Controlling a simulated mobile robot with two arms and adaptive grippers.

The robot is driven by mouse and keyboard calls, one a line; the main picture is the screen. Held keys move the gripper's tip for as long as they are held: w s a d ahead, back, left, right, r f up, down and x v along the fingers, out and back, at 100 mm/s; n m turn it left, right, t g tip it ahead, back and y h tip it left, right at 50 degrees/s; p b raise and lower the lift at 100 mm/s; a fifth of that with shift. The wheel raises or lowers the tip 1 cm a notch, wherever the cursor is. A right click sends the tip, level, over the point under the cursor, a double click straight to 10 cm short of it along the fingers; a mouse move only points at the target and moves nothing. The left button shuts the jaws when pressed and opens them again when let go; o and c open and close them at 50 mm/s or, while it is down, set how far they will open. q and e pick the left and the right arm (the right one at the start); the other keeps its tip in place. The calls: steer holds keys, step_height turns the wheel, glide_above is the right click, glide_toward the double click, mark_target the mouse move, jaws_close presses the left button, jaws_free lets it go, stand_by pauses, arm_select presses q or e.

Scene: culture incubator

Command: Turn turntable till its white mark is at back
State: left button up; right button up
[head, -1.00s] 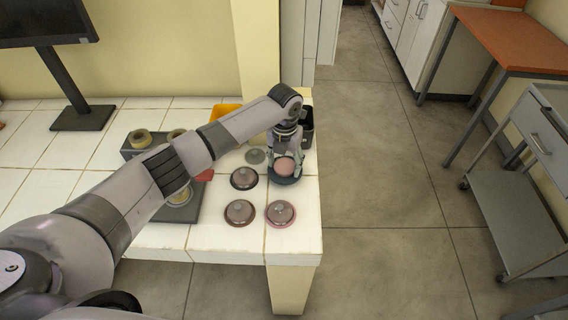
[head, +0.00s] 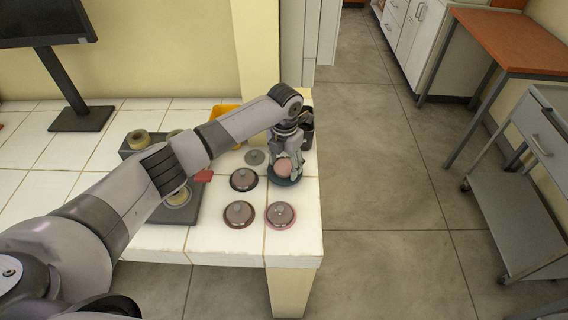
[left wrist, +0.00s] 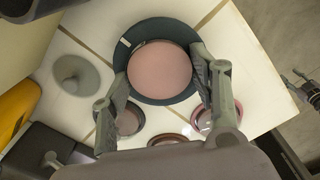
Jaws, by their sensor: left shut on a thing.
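The turntable (head: 285,181) is a dark blue-grey round disc with a raised pink round middle (left wrist: 160,68), near the right edge of the white tiled table. A small white mark (left wrist: 125,43) shows on the rim at the upper left in the left wrist view; I cannot make it out in the head view. My left gripper (head: 286,167) reaches down over the turntable. In the left wrist view its two fingers (left wrist: 159,78) sit on either side of the pink middle, shut on it. The fingers hide part of the rim. My right gripper is not in view.
Dark domed lids (head: 243,179) and (head: 239,213), a pink-rimmed one (head: 281,214) and a grey one (head: 255,157) stand close by. A dark box (head: 307,130) and yellow bin (head: 226,112) are behind. The table's right edge is close; open floor lies beyond.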

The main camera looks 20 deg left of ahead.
mark_target(285, 166)
arm_select(q)
steer(key=shift+s+d+f, duration=0.2)
steer(key=shift+s+f, duration=0.15)
steer(key=shift+f, duration=0.15)
steer(key=o, duration=0.8)
steer(key=shift+c, duration=0.2)
steer(key=o, duration=0.4)
steer(key=shift+w, duration=0.2)
steer(key=o, duration=0.6)
steer(key=shift+w+a+r, duration=0.1)
steer(key=shift+w, duration=0.05)
steer(key=shift+c, duration=0.2)
steer(key=shift+r, duration=0.1)
steer(key=shift+r, duration=0.2)
step_height(285, 166, up, 12)
steer(key=shift+f, duration=0.25)
